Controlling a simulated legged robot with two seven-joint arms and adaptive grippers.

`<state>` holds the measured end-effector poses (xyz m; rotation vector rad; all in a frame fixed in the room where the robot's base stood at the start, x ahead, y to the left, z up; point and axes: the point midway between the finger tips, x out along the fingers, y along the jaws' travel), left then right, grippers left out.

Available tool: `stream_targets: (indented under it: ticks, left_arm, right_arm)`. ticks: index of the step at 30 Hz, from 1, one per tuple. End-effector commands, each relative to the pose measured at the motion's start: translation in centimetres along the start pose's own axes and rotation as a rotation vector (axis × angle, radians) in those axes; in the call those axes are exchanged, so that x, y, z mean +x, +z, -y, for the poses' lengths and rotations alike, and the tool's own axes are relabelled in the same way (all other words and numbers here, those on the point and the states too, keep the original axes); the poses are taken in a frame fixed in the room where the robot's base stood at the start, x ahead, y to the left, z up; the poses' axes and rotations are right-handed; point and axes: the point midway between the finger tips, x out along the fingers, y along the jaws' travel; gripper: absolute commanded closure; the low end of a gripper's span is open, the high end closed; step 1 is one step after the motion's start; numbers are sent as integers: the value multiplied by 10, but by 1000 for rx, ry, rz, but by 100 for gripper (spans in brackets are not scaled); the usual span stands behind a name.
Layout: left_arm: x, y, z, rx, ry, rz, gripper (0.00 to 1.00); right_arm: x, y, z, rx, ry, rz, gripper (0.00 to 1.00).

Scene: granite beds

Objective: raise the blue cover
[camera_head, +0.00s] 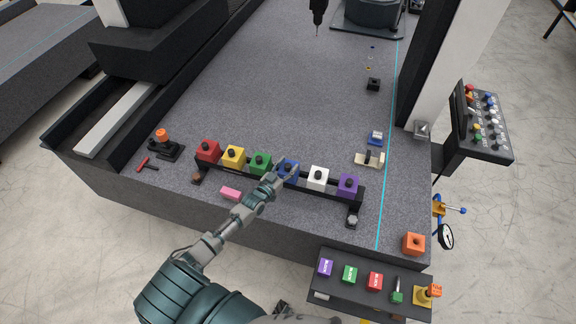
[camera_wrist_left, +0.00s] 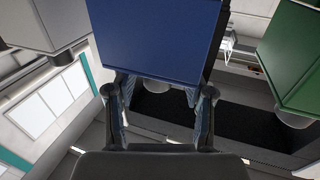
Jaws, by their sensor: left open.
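The blue cover (camera_head: 288,164) is a cube with a dark knob, sitting in a row on a black rail (camera_head: 334,191) between the green cover (camera_head: 261,159) and the white cover (camera_head: 318,174). My left gripper (camera_head: 282,178) is at the near side of the blue cover and hides part of it. In the left wrist view the blue cover (camera_wrist_left: 155,35) fills the top middle. The open fingers (camera_wrist_left: 157,90) stand apart at its lower edge; I cannot tell whether they touch it. The green cover (camera_wrist_left: 295,60) is at the right there. My right gripper is not in view.
Red (camera_head: 207,150), yellow (camera_head: 233,155) and purple (camera_head: 348,185) covers share the rail. A pink block (camera_head: 231,193) lies left of my forearm. A small shelf (camera_head: 340,297) with coloured blocks is at the front right. The granite behind the rail is mostly clear.

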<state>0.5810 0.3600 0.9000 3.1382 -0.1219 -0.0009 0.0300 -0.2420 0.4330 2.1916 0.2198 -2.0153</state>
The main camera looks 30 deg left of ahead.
Motion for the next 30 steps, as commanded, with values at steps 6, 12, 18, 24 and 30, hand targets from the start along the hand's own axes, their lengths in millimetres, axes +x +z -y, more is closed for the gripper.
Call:
stream_targets:
  ticks: [6,12,18,24,30]
  left_arm:
    - [6,0,0,0,1,1,47]
    - [6,0,0,-1,0,1,60]
    - [6,0,0,-1,0,1,100]
    - [6,0,1,-1,0,3,100]
    - [12,-4,2,-12,-1,35,100]
  right_arm:
    - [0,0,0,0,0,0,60]
    - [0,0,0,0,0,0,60]
    - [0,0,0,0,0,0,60]
    - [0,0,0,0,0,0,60]
    - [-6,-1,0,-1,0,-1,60]
